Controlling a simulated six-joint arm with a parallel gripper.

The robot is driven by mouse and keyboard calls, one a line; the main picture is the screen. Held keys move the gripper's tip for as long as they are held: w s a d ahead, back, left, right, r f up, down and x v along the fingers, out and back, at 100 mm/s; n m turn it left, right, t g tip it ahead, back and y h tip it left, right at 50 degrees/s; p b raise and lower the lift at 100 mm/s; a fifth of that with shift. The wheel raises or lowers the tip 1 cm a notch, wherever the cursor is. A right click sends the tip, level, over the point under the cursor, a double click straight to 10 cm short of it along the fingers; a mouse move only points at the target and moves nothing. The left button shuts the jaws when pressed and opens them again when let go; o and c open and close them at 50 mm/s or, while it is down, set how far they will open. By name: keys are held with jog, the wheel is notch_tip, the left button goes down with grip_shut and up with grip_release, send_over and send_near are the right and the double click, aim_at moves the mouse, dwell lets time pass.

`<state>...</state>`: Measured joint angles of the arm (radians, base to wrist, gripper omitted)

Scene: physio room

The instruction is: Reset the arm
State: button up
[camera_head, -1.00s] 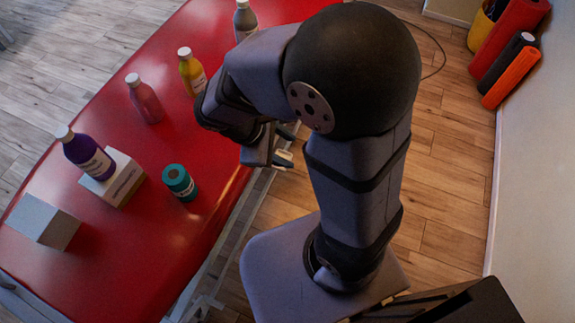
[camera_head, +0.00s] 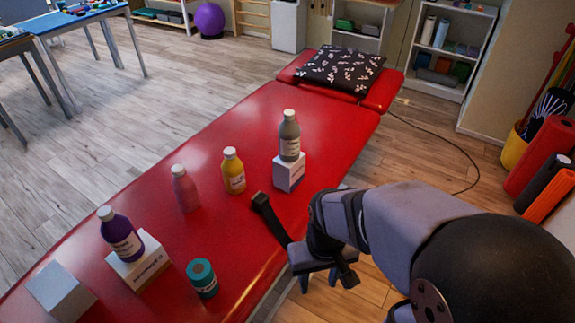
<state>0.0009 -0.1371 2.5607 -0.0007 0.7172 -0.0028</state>
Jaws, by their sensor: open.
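My gripper (camera_head: 318,284) is in the lower middle of the view, beside the right edge of the red treatment table (camera_head: 250,135). Its fingers point down and are apart, with nothing seen between them. On the table, a grey bottle (camera_head: 289,137) stands on a white box (camera_head: 288,174). A yellow bottle (camera_head: 234,174) and a pink bottle (camera_head: 185,190) stand directly on the red surface. A purple bottle (camera_head: 121,237) stands on another white box (camera_head: 140,266). A teal jar (camera_head: 202,280) stands nearer the right edge.
A plain white box (camera_head: 62,293) sits at lower left. A patterned black cushion (camera_head: 341,68) lies at the table's far end. Rolled mats (camera_head: 540,155) stand at right, near shelves (camera_head: 453,45). A cable (camera_head: 440,135) crosses the floor. The table beyond the bottles is clear.

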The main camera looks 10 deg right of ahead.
notch_tip(320, 180, up, 8)
jog(key=p, duration=0.7)
